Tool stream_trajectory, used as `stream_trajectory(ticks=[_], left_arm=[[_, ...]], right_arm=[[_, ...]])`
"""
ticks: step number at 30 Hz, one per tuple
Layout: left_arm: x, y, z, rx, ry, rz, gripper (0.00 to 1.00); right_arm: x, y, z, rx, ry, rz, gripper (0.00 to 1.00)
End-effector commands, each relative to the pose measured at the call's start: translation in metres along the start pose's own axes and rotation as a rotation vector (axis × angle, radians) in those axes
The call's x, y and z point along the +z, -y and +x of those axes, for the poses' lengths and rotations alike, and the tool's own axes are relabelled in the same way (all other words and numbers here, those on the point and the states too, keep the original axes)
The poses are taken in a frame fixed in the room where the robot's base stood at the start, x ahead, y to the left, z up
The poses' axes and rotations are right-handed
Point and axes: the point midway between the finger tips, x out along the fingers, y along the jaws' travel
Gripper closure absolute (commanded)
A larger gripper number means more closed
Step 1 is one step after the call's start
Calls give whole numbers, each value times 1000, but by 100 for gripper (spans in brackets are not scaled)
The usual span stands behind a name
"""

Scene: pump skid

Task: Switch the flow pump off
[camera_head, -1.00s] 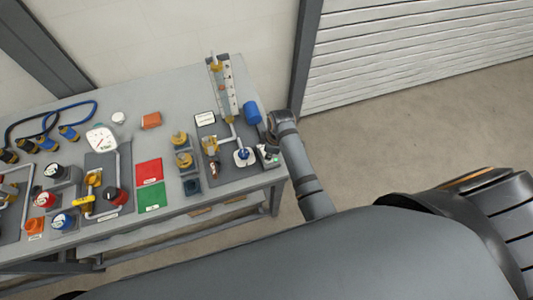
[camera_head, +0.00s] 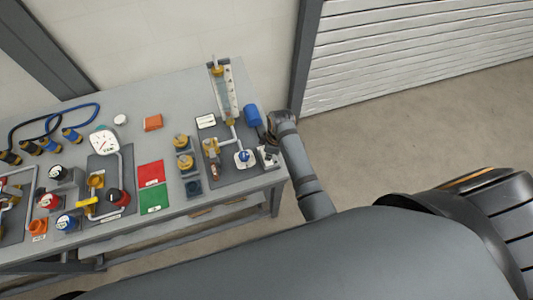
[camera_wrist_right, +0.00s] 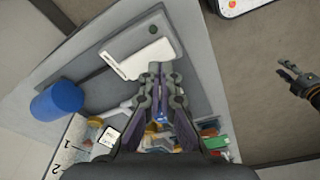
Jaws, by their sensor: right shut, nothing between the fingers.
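The flow pump station stands on a dark plate at the right end of the table. It has a blue motor cylinder (camera_head: 252,116), a clear upright tube with a scale (camera_head: 226,88) and a blue knob on a white base (camera_head: 244,157). My right gripper (camera_head: 268,157) is at the station's right edge, just right of the knob. In the right wrist view my right gripper (camera_wrist_right: 160,80) is shut and empty, over a grey box with a white label (camera_wrist_right: 138,59). The blue cylinder (camera_wrist_right: 57,100) lies left of it. A dark gripper (camera_wrist_right: 298,82), apparently my left, shows small at the right.
Left of the station are yellow-topped fittings (camera_head: 183,152), a red mat (camera_head: 151,173), a green mat (camera_head: 154,197) and a round gauge (camera_head: 104,142). Blue and black hoses (camera_head: 55,115) lie at the back left. The floor right of the table is clear.

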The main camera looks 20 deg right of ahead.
Motion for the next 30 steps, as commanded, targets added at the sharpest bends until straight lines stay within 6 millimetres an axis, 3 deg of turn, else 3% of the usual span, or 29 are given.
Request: stream_trajectory(ticks=[15, 30], left_arm=[[0, 0, 1, 0, 0, 0, 60], [0, 0, 1, 0, 0, 0, 60]], right_arm=[[-7, 0, -43, 1, 0, 0, 100], [-7, 0, -44, 0, 0, 0, 100]])
